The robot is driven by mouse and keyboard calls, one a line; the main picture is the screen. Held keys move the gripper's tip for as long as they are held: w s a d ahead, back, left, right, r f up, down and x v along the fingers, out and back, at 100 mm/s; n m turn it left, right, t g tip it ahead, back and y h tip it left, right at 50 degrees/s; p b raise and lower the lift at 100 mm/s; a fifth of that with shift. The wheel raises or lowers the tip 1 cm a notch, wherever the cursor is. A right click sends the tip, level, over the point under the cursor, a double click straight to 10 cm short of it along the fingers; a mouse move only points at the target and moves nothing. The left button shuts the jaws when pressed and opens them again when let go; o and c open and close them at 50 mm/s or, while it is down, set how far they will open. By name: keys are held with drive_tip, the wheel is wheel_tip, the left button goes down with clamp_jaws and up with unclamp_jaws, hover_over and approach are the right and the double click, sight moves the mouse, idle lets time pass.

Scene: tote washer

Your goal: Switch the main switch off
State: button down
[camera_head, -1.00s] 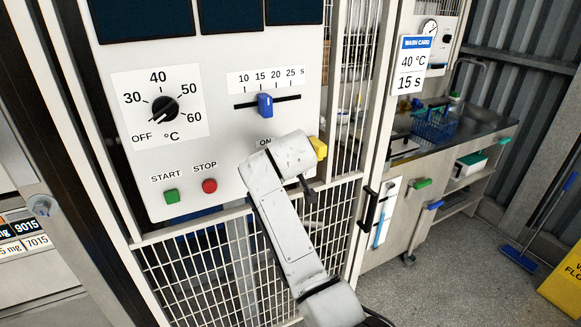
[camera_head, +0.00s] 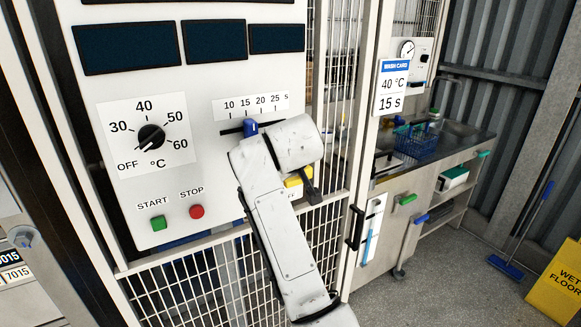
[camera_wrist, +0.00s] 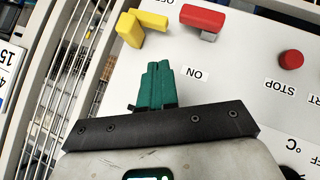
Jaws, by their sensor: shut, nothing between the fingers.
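In the wrist view, which shows the panel upside down, a red handle (camera_wrist: 203,18) on a small grey base stands near the ON label (camera_wrist: 195,73). An OFF label is partly cut at the top edge. This red handle looks like the main switch; it is hidden behind my arm in the head view. My gripper (camera_wrist: 157,66) has green fingers, shut together and empty. Its tips appear below and left of the red handle in the wrist view, apart from it in the picture; the depth gap is unclear. In the head view my arm hides the fingers.
A yellow handle (camera_wrist: 141,27) is close beside the fingertips; it also shows at the panel edge in the head view (camera_head: 298,178). The red STOP button (camera_head: 197,211), green START button (camera_head: 158,222), blue slider (camera_head: 250,127) and temperature knob (camera_head: 151,137) share the panel.

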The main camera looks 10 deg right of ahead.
drive_tip(key=shift+s+d+r, duration=0.2)
drive_tip(key=shift+s+r, duration=0.45)
drive_tip(key=shift+r, duration=0.05)
drive_tip(key=s+d+f+m+g, duration=0.2)
drive_tip(key=s+d+f, duration=0.2)
drive_tip(key=s+f, duration=0.75)
drive_tip(key=s+d+f+m+g, duration=0.15)
drive_tip(key=s+d+f, duration=0.5)
drive_tip(key=f, duration=0.85)
drive_tip(key=s+d+f+m+g, duration=0.1)
drive_tip(key=s+f, duration=0.4)
drive_tip(key=s, duration=1.1)
drive_tip(key=s+d+f+m+g+y, duration=0.1)
drive_tip(key=s+f+g, duration=0.3)
drive_tip(key=s, duration=1.2)
drive_tip(key=shift+s+f+m+b, duration=0.2)
drive_tip(key=shift+f+m+b, duration=0.2)
drive_tip(key=shift+f, duration=0.4)
